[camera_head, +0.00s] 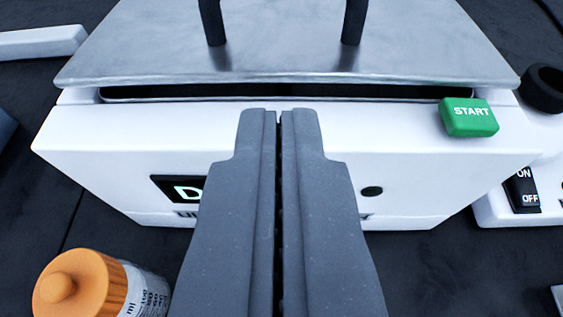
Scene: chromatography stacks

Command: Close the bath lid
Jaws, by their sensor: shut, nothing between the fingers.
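The bath (120,140) is a white box with a green START button (469,117) on its front right edge and a partly hidden display (178,189) on its front face. Its lid (285,45) is a grey metal plate with a dark handle (353,22) whose top is out of frame. A dark gap (400,92) shows between the lid's front edge and the bath's rim. My gripper (279,112) is shut and empty. Its tips are in front of the gap, over the bath's front edge; whether they touch it I cannot tell.
A bottle with an orange cap (72,287) stands at the lower left. A white device with an ON/OFF switch (522,190) is at the right, near a black round knob (545,88). A white bar-shaped object (40,42) lies at the upper left. The dark bench shows between them.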

